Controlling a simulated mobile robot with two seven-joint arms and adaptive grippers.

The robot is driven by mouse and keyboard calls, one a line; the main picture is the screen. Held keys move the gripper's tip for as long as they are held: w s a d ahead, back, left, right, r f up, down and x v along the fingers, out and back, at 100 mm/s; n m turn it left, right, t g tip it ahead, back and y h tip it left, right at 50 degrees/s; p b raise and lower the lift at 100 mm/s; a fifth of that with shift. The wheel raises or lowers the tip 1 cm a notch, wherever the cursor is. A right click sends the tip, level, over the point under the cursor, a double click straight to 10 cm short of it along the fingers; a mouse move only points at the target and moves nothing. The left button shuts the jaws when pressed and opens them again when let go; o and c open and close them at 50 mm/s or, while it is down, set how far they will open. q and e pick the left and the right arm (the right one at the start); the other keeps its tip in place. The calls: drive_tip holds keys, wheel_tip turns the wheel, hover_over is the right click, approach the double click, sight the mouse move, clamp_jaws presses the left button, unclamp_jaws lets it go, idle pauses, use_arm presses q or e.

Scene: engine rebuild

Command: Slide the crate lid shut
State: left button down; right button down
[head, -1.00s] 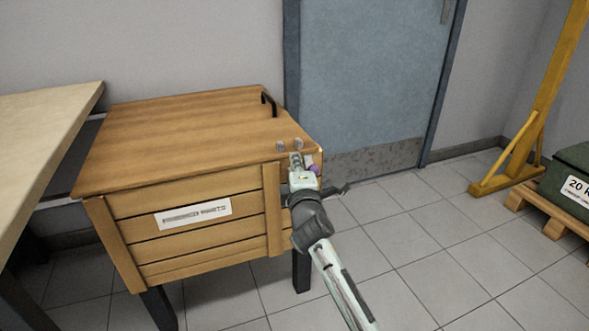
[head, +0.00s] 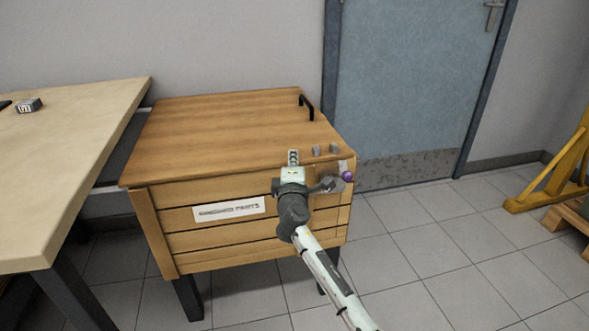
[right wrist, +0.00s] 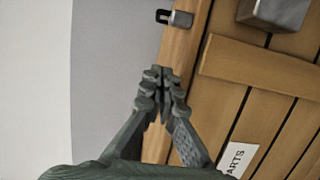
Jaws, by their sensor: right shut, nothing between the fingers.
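The wooden crate (head: 210,243) stands on dark legs in the head view, with a white label on its slatted front. Its flat wooden lid (head: 210,130) spreads over the top, and its left edge overhangs the crate's left side a little. A black handle (head: 306,107) is at the lid's right rear. My right gripper (head: 332,184) is shut and empty in front of the crate's upper right front, pointing right. Its shut fingers (right wrist: 162,78) show close to the wood in the right wrist view; contact cannot be told. My left gripper is out of view.
A workbench (head: 70,160) is close on the left.

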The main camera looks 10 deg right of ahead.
sight(319, 149)
drive_tip(key=d, duration=0.1)
drive_tip(key=w+d, duration=0.1)
drive_tip(key=d, duration=0.1)
drive_tip(key=shift+w+d+p, duration=0.15)
drive_tip(key=shift+w+p, duration=0.15)
drive_tip(key=shift+p, duration=0.1)
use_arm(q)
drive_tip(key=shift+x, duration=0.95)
use_arm(e)
drive_tip(key=shift+d, duration=0.6)
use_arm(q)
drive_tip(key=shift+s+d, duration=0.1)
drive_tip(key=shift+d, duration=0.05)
use_arm(e)
drive_tip(key=shift+d, duration=1.5)
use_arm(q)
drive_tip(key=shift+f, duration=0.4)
